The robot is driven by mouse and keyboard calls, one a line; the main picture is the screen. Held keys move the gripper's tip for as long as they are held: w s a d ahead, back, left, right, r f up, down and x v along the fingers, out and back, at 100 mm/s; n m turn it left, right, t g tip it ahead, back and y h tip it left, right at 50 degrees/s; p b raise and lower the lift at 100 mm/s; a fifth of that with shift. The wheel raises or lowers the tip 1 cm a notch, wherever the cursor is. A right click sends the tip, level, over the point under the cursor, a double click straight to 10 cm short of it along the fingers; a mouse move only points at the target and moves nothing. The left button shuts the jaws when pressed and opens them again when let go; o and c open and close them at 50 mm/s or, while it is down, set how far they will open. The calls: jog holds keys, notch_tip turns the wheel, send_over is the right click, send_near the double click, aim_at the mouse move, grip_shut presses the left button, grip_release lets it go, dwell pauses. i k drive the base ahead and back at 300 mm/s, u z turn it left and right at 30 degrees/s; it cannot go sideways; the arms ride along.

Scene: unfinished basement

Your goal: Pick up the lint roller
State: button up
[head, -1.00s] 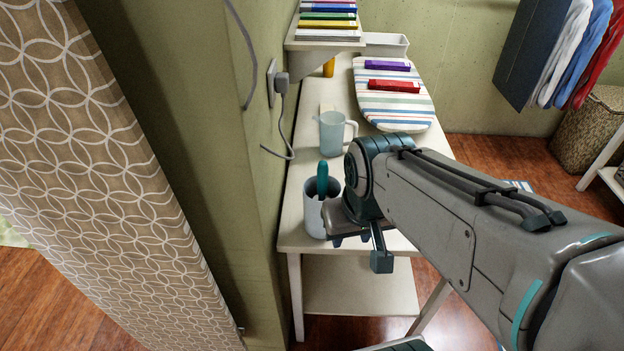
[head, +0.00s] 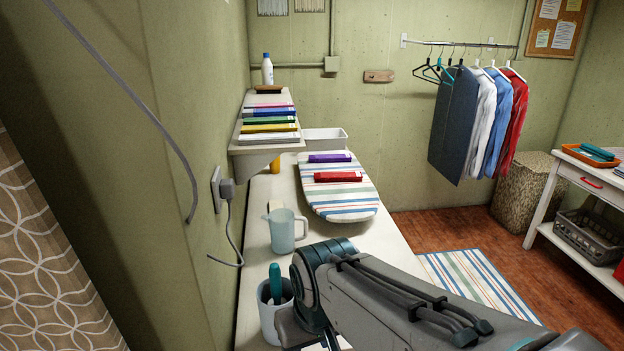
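I cannot pick out the lint roller for certain. A teal handle (head: 275,283) stands upright in a grey-white cup (head: 271,325) near the front of the white table; what is on its lower end is hidden in the cup. A teal object (head: 596,152) lies in an orange tray on the right-hand table, too small to identify. My arm reaches in from the lower right, and its wrist is just right of the cup, partly covering it. My gripper's fingers are below the picture's edge.
A translucent pitcher (head: 284,231) stands behind the cup. A striped ironing board (head: 340,205) carries purple and red boxes. A wall shelf (head: 266,146) holds coloured books and a white bottle. Clothes hang at the back right. Open floor with a striped rug (head: 470,280) lies right of the white table.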

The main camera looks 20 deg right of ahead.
aim_at(274, 271)
jog(key=z, duration=2.15)
jog(key=k, duration=1.5)
jog(key=u, duration=1.55)
jog(key=i, duration=0.5)
jog(key=u, duration=0.05)
